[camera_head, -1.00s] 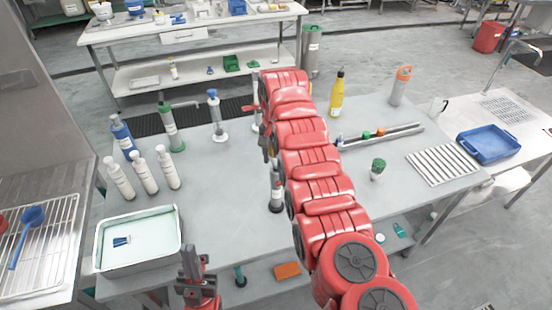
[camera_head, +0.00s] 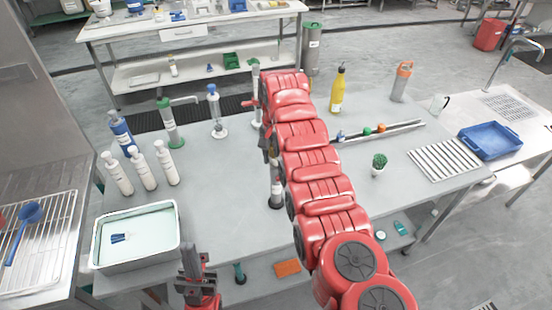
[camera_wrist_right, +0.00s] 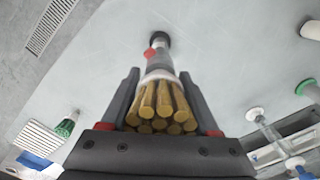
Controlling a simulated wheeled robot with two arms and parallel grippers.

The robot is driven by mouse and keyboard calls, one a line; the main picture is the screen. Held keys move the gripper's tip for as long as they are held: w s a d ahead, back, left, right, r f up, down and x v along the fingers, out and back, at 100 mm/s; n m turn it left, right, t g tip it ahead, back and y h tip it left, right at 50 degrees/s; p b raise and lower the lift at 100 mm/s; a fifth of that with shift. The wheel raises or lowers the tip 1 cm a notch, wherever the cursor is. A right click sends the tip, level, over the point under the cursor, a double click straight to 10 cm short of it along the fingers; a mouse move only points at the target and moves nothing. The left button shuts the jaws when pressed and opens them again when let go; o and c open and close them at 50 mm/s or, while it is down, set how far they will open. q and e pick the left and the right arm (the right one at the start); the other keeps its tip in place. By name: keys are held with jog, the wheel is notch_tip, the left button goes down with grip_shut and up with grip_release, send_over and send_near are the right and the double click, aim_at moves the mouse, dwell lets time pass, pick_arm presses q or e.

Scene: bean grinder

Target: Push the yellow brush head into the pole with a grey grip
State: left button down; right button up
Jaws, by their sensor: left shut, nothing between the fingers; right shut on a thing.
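The brush head, with a bundle of yellow bristles (camera_wrist_right: 160,108) and a white collar, fills the middle of the right wrist view. My right gripper (camera_wrist_right: 172,100) is shut on it, with one dark finger on each side. The pole with a grey grip (camera_wrist_right: 159,60) is in line beyond the collar, its dark foot on the table. In the head view the pole (camera_head: 276,188) stands upright beside my right arm, which hides the surroundings of its top. I cannot tell how far the head sits in the pole. My left gripper (camera_head: 192,262) is shut and empty at the table's front edge.
White bottles (camera_head: 142,168) and pump bottles stand at the left, behind a water-filled tray (camera_head: 137,268). A yellow bottle (camera_head: 338,90), a small green brush (camera_head: 379,162) and a striped rack (camera_head: 443,159) are on the right. The table (camera_head: 225,185) is clear left of the pole.

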jog(key=shift+f, duration=0.5)
jog(key=o, duration=1.4)
jog(key=shift+o, duration=0.2)
notch_tip(320, 180, up, 5)
jog(key=shift+r+b, duration=0.15)
jog(key=shift+b, duration=1.05)
notch_tip(320, 180, up, 11)
jog(key=p, duration=0.9)
jog(key=shift+s+p, duration=0.1)
jog(key=shift+p, duration=0.25)
jog(key=shift+r+p, duration=0.6)
jog(key=shift+p, duration=0.2)
jog(key=shift+d+f, duration=0.1)
